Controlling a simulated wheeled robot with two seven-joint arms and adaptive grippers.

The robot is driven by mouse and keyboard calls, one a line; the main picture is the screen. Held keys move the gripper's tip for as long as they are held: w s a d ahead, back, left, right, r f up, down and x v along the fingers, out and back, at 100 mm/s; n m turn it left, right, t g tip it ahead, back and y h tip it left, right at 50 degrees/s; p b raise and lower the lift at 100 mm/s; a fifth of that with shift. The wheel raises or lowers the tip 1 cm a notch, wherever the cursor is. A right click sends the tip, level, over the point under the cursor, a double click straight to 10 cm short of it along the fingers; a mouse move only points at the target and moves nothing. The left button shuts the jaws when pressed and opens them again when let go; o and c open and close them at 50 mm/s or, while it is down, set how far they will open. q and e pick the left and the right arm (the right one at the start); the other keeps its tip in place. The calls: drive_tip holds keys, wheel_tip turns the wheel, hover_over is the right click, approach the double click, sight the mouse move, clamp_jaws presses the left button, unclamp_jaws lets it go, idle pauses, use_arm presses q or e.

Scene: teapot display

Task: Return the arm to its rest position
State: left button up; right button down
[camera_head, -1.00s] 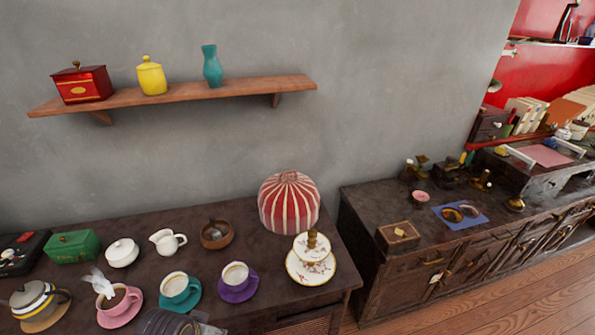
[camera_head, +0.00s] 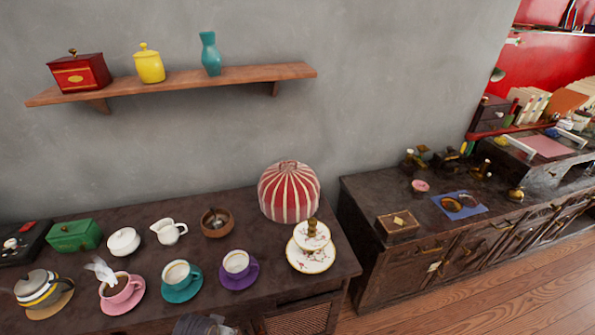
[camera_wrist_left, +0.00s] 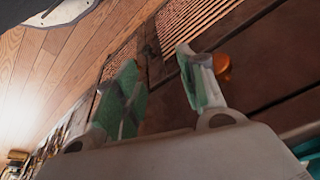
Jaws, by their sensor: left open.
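My left gripper (camera_wrist_left: 160,88) is open and empty in the left wrist view, its two green-padded fingers apart. Behind them are a dark cabinet side with slatted panels and a wooden floor (camera_wrist_left: 45,65). In the head view, only a dark grey part of my arm shows at the bottom edge, in front of the dark table (camera_head: 60,215). Whether it is the gripper itself is hard to tell. My right gripper is not in view.
The table holds a striped teapot (camera_head: 38,290), pink cup (camera_head: 120,290), teal cup (camera_head: 180,275), purple cup (camera_head: 238,265), tiered stand (camera_head: 310,255) and red-striped cozy (camera_head: 289,195). A wall shelf (camera_head: 180,85) is above. A second cabinet (camera_head: 400,265) stands at right.

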use_arm(q)
drive_tip(key=s+a+f, duration=0.1)
drive_tip(key=s+f, duration=0.3)
drive_tip(key=f, duration=0.8)
drive_tip(key=s+a+f, duration=0.2)
drive_tip(key=s+f, duration=0.2)
drive_tip(key=f, duration=0.9)
drive_tip(key=s+a+f+g, duration=0.1)
drive_tip(key=s+a+f, duration=0.1)
drive_tip(key=s+f, duration=0.4)
drive_tip(key=s+a+f, duration=0.3)
drive_tip(key=s+f, duration=0.4)
drive_tip(key=s, duration=0.4)
drive_tip(key=shift+a+m+g+y, duration=0.3)
drive_tip(key=shift+g+y, duration=0.1)
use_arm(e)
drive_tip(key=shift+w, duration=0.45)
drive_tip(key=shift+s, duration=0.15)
